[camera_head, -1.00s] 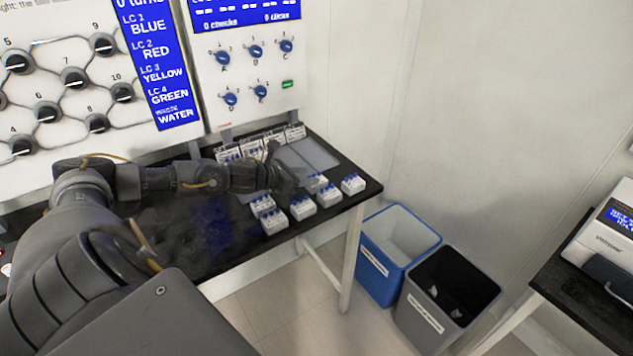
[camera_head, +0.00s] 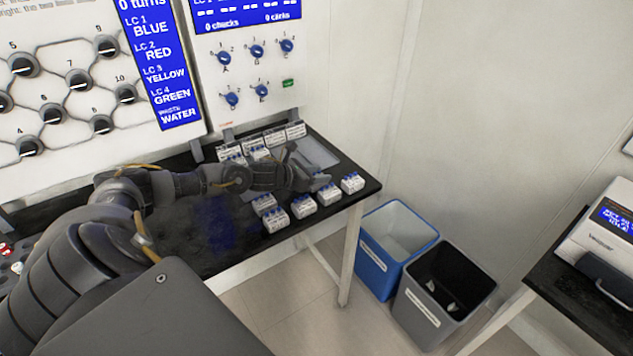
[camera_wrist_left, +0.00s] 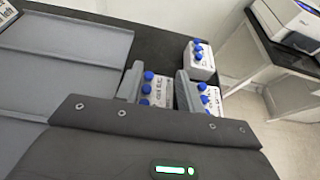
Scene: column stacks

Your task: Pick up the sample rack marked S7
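Several small white sample racks with blue caps stand on the black bench. The front ones include a rack at the right end (camera_head: 352,183), a rack nearest the front edge (camera_head: 276,220) and a rack between them (camera_head: 303,207). Their markings are too small to read, so I cannot tell which is S7. My left gripper (camera_head: 308,180) is low over the right part of the bench. In the left wrist view its two grey fingers (camera_wrist_left: 160,88) are apart, with a capped rack (camera_wrist_left: 157,92) showing between them. Another rack (camera_wrist_left: 209,100) is just right of the right finger. My right gripper is not in view.
A grey tray (camera_head: 316,152) lies behind my gripper, with labelled racks (camera_head: 275,137) along the back. A panel with blue knobs (camera_head: 257,50) stands behind the bench. A blue bin (camera_head: 376,275) and a grey bin (camera_head: 418,310) stand on the floor to the right.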

